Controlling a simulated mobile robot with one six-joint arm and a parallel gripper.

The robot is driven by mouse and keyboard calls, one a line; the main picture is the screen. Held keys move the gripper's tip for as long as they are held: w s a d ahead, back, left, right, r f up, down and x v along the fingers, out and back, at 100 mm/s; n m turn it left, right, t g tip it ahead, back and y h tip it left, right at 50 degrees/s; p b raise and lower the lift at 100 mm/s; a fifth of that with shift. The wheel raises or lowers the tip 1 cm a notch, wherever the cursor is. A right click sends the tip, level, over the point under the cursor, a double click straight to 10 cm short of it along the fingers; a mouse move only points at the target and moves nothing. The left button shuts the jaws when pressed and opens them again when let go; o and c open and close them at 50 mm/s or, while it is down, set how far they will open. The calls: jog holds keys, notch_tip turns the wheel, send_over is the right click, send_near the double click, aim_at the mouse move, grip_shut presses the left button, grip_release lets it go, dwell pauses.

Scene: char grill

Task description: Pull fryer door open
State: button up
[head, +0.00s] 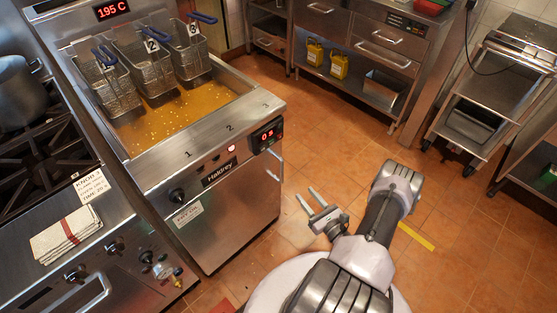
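A vertical bar handle (280,166) shows at the door's right edge. My gripper (308,194) is to the right of the door and slightly below the handle in the picture. Its two fingers are apart with nothing between them, and they appear clear of the handle. The lower part of the door runs down toward my base.
Numbered baskets (143,62) hang over the oil in the fryer. A stove with a folded towel (65,235) adjoins on the left. A steel counter (365,55) stands at the back and a wheeled cart (495,90) at the right. The tiled floor (330,130) between is clear.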

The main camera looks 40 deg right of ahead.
aim_at(283, 169)
jog(key=w+b, duration=0.1)
jog(key=w, duration=0.4)
jog(key=w+d+b, duration=0.1)
jog(key=w+b, duration=0.1)
jog(key=w, duration=0.3)
jog(key=w+b, duration=0.2)
jog(key=w, duration=0.3)
jog(key=shift+d, duration=0.2)
jog(key=shift+w+d, duration=0.1)
jog(key=shift+w, duration=0.4)
grip_shut()
